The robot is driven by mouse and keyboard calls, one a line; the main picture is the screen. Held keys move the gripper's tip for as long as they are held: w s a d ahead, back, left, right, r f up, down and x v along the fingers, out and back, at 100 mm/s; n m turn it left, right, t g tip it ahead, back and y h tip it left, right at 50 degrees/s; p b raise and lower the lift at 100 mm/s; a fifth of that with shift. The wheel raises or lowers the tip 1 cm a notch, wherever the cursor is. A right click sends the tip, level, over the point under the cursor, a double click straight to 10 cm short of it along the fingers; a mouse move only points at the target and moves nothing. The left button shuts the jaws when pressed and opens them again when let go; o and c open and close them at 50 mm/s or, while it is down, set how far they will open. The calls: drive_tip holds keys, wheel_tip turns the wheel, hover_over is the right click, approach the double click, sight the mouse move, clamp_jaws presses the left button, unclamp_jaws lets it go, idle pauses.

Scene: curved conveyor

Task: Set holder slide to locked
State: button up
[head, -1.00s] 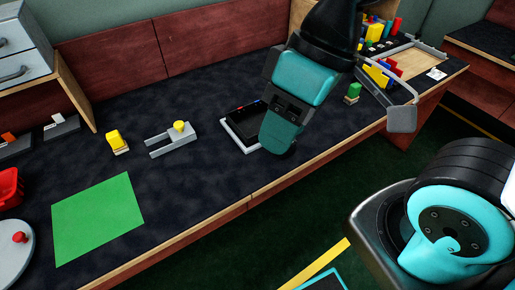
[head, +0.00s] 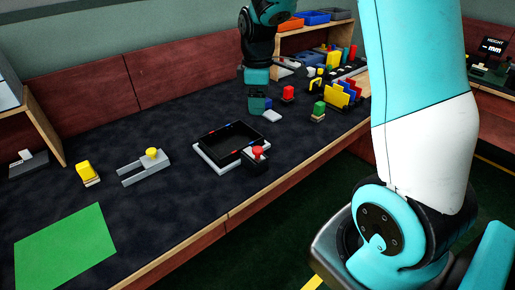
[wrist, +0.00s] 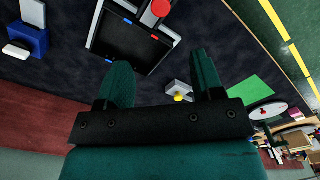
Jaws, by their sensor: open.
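A grey forked piece with a yellow knob (head: 150,161) lies on the dark table left of centre. It also shows small beyond my fingertips in the wrist view (wrist: 178,91). A dark tray with a pale rim (head: 226,146) and red and blue marks lies to its right. A dark block with a red knob (head: 256,157) stands at the tray's front right corner. I cannot tell from any label which part is the holder slide. My gripper (wrist: 160,78) is open and empty, with its fingers apart. In the head view it is behind the tray, clear of the forked piece.
A yellow block (head: 86,172) stands left of the forked piece. A green mat (head: 65,247) lies at front left. A blue block with a white pad (wrist: 27,38) is near my gripper. Several coloured parts crowd the right end. The table around the forked piece is clear.

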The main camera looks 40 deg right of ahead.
sight(258, 149)
wheel_tip(258, 149, down, 15)
drive_tip(key=shift+f, duration=0.15)
